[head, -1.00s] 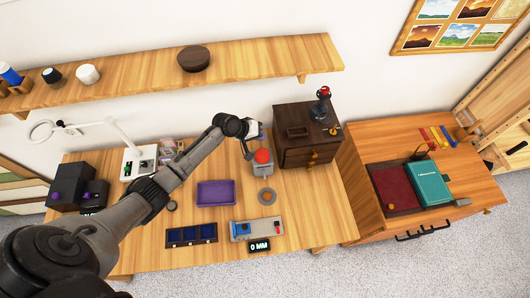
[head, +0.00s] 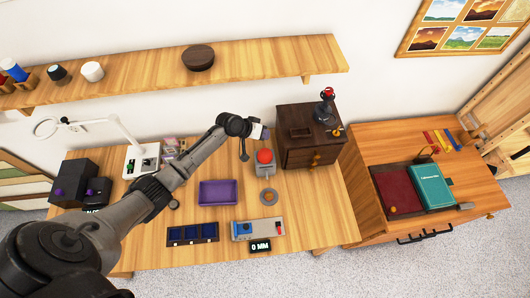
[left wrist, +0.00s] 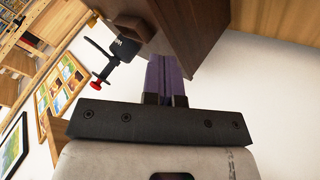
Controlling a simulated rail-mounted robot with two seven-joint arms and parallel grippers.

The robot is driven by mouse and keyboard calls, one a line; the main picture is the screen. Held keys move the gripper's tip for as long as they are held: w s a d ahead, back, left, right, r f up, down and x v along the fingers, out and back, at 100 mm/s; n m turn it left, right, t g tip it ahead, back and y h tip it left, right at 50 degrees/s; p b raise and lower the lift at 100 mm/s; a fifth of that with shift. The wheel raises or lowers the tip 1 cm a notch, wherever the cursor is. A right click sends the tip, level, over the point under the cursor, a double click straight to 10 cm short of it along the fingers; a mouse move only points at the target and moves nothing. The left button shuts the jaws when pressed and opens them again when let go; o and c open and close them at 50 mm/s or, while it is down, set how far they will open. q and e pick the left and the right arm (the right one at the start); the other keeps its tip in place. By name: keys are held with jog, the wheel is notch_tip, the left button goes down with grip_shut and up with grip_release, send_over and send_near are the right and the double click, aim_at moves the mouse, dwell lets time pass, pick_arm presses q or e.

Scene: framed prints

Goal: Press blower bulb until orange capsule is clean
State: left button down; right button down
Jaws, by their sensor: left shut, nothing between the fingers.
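A red-orange rounded bulb (head: 264,156) sits on a grey base on the wooden workbench, left of the dark wooden cabinet (head: 297,156). I take it to be the blower bulb. A small round grey dish (head: 268,197) with a brownish-orange centre stands just in front of it; I cannot tell whether that centre is the capsule, or how clean it is. My left gripper (head: 264,133) is above and behind the bulb, apart from it, beside the cabinet. In the left wrist view its fingers (left wrist: 166,82) are shut and empty, with the cabinet's dark wood beyond. My right gripper is not in view.
A purple tray (head: 218,193), a dark blue compartment tray (head: 192,234) and a grey gauge device (head: 257,229) lie on the bench. A white lamp (head: 130,140) stands left. A black device with a red top (head: 327,97) stands on the cabinet. A shelf (head: 150,75) runs behind.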

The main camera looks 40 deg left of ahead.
pick_arm(q)
jog(key=b, duration=0.7)
send_over(264, 152)
notch_tip(264, 152, down, 8)
jog(key=shift+r, duration=0.2)
jog(key=shift+w+f, duration=0.1)
jog(key=shift+f, duration=0.45)
dwell(0.4)
dwell(0.7)
jog(key=shift+f, duration=0.15)
jog(key=shift+f+b, duration=0.25)
jog(key=shift+b, duration=0.15)
